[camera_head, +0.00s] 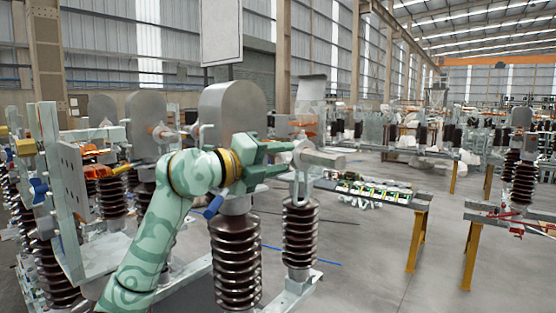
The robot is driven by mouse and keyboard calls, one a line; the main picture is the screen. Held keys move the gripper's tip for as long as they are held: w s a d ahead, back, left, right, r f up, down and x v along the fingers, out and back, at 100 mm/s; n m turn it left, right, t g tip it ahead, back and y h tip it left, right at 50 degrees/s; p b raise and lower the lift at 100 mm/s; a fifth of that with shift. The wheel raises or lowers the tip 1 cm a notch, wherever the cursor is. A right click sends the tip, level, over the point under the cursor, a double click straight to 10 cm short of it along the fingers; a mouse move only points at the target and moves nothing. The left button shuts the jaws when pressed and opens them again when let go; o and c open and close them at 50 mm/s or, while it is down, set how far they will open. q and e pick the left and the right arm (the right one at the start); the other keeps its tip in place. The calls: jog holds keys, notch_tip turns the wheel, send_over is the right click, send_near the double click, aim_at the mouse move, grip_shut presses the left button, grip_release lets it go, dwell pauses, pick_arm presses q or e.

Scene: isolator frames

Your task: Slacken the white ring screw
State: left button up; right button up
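My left arm, pale green, comes in from the lower left. Its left gripper (288,158) points right, with its two green fingers apart, one above the other. A pale, rounded ring-like piece (303,152), which looks like the white ring screw, is just beyond the fingertips, at the left end of a light grey bar. I cannot tell whether it lies between the fingers or touches them. The piece sits above a brown ribbed insulator (300,235). My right gripper is not in view.
A larger brown insulator (236,262) stands below the gripper, with a rounded grey plate (232,112) behind it. A blue handle (213,207) is close under my wrist. A bench with small parts (375,190) stands to the right. Open grey floor (370,270) lies in front of it.

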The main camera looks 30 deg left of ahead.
pick_arm(q)
jog(key=b+v, duration=0.2)
jog(key=v, duration=0.5)
jog(key=shift+s+b, duration=0.25)
jog(key=shift+b, duration=0.15)
